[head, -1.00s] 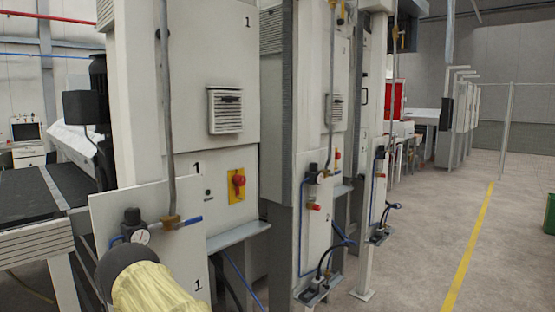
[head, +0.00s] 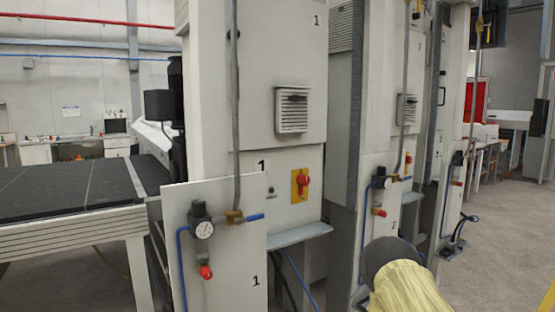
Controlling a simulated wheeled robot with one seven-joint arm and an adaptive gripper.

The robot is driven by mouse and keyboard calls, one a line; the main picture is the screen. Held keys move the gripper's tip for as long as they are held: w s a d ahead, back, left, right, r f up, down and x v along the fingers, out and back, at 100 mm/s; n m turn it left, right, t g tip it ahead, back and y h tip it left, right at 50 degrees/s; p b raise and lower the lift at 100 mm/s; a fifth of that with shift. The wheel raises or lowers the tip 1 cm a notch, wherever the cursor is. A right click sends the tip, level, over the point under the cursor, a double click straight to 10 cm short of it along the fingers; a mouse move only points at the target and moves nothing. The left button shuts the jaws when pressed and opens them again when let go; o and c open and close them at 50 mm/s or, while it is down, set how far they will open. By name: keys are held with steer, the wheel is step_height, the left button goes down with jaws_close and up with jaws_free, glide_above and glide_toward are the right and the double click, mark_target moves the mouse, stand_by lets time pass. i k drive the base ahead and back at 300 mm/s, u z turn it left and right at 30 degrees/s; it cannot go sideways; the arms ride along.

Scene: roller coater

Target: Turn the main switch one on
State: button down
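The main switch one is a red rotary knob (head: 303,181) on a yellow plate (head: 295,195), on the light cabinet (head: 277,209) marked 1. The knob's exact position is too small to read. My gripper is not in view. Part of my arm, with a yellow cover and a dark rounded end, shows at the bottom right, below and to the right of the switch in the picture.
A panel (head: 240,275) marked 1 with a gauge (head: 204,230) and a blue-handled valve (head: 250,217) stands left of the switch. A grey shelf (head: 290,236) juts out below it. A dark conveyor (head: 70,195) is at left. Open floor (head: 505,225) lies at right.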

mark_target(302, 179)
steer(key=z, duration=0.5)
steer(key=k, duration=0.65)
steer(key=z, duration=0.35)
steer(key=i, duration=1.05)
steer(key=u, duration=0.55)
